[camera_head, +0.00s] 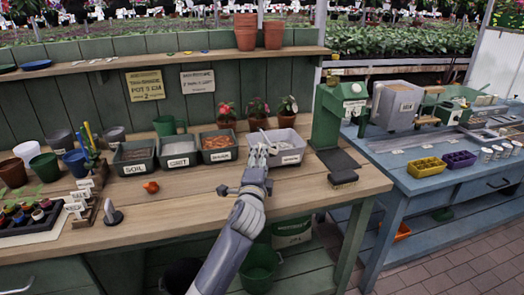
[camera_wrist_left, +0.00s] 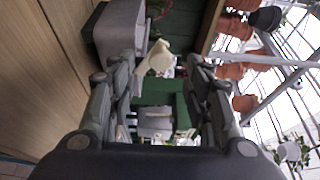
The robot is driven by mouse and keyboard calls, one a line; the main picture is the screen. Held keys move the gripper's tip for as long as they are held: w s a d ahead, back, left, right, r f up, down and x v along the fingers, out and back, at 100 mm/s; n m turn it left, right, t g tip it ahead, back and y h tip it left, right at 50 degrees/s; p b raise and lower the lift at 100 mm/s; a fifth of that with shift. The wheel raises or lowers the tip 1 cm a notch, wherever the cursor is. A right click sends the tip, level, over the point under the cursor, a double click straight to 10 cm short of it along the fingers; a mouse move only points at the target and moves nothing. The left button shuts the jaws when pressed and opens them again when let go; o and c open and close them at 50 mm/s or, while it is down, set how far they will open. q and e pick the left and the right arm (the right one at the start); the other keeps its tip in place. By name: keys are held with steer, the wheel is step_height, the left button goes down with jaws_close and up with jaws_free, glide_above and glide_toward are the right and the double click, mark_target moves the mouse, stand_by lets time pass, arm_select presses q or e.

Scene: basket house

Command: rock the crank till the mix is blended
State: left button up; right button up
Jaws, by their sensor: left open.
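The mix inside is hidden. My left gripper (camera_head: 262,148) is open over the pale grey bin (camera_head: 288,158) on the wooden bench, well left of the drum. In the left wrist view, my open fingers (camera_wrist_left: 162,78) have a cream-coloured piece (camera_wrist_left: 158,58) beyond them, near a grey bin (camera_wrist_left: 115,35). My right gripper is not in view.
A green upright machine (camera_head: 328,118) stands between the pale bin and the blue bench. Dark bins (camera_head: 178,152) and potted plants (camera_head: 257,110) line the wooden bench. A gap separates the benches.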

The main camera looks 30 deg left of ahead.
arm_select(q)
steer(key=x, duration=0.6)
steer(key=shift+w+a, duration=0.15)
steer(key=shift+w, duration=0.1)
jaws_close()
